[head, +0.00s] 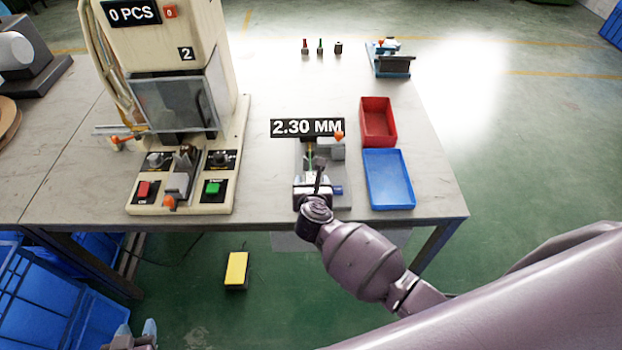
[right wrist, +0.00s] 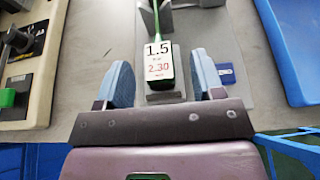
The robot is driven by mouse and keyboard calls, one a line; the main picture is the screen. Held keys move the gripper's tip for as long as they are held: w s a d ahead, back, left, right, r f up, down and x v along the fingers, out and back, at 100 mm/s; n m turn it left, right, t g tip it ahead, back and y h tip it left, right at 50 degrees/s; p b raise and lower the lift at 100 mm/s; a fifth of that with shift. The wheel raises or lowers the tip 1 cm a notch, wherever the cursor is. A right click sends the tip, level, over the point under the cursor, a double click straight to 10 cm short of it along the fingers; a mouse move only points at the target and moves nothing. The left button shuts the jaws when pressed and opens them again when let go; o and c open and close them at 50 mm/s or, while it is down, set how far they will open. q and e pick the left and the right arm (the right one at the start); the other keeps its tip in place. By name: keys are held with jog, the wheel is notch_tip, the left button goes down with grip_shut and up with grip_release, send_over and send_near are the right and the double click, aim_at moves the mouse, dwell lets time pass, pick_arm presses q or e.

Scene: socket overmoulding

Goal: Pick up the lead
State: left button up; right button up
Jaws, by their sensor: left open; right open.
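The lead shows as a thin green strand (head: 309,160) in the measuring fixture (head: 341,188) on the table in the head view. In the right wrist view the green lead (right wrist: 155,22) runs up from a white block marked 1.5 and 2.30 (right wrist: 158,62); its far end is out of view. My right gripper (right wrist: 161,75) is open, its blue fingers on either side of that block, with nothing visibly gripped. In the head view my right wrist hides part of the fixture's front. My left gripper (head: 136,332) is open and empty at the bottom left, below the table.
A press machine (head: 222,130) with red and green buttons stands left of the fixture. A red tray (head: 377,136) and a blue tray (head: 388,193) lie right of it. Small connectors (head: 320,47) and a blue-grey device (head: 389,60) stand at the back. The table between is clear.

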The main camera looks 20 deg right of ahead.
jog(key=shift+w+d+f, duration=0.1)
jog(key=shift+w+f, duration=0.15)
jog(key=shift+w, duration=0.4)
